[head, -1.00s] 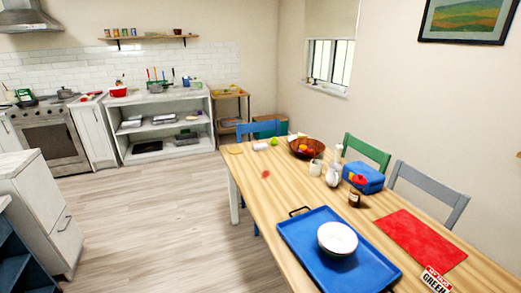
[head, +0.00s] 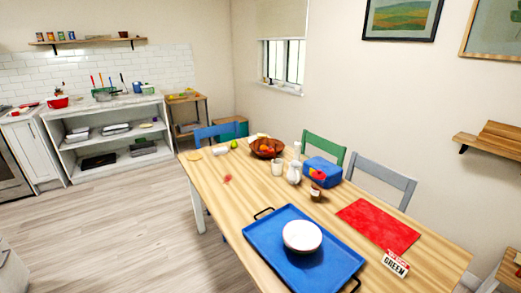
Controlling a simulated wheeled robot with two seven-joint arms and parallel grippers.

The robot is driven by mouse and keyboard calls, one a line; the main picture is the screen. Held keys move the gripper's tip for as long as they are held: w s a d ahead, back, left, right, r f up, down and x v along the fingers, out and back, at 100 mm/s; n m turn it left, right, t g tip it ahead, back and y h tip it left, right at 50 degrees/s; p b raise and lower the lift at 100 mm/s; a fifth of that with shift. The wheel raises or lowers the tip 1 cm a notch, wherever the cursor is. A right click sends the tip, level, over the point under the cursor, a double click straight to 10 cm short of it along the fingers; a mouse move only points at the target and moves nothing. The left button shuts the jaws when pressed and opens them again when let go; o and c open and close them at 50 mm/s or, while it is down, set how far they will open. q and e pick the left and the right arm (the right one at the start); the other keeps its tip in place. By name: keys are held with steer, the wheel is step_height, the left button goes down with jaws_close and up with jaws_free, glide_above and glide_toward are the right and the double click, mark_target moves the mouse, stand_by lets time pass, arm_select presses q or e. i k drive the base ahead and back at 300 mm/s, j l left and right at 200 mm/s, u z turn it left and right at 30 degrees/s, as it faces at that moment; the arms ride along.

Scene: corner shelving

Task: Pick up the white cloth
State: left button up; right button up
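I cannot clearly pick out a white cloth. A small white item (head: 220,151) lies on the far left part of the wooden table (head: 225,195), beside a round tan piece (head: 194,155). It is too small to tell whether it is cloth. Neither of my grippers is in view.
The table also holds a blue tray (head: 262,241) with a white bowl (head: 302,235), a fruit bowl (head: 267,148), a blue box (head: 322,171) and a red mat (head: 378,227). Chairs stand around it. Open shelving (head: 108,135) stands at the back left. The floor left of the table is clear.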

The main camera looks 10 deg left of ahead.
mark_target(224, 150)
steer(key=i+j+z, duration=0.3)
steer(key=j+z, duration=0.15)
steer(key=j, duration=0.15)
steer(key=i+j+z, duration=0.2)
steer(key=j, duration=0.2)
steer(key=j+z, duration=0.2)
steer(key=j, duration=0.15)
steer(key=i+j+z, duration=0.1)
steer(key=j+z, duration=0.15)
steer(key=j, duration=0.15)
steer(key=i+j, duration=0.15)
steer(key=j, duration=0.95)
steer(key=i+j+z, duration=0.15)
steer(key=j, duration=2.05)
steer(key=i+z, duration=0.05)
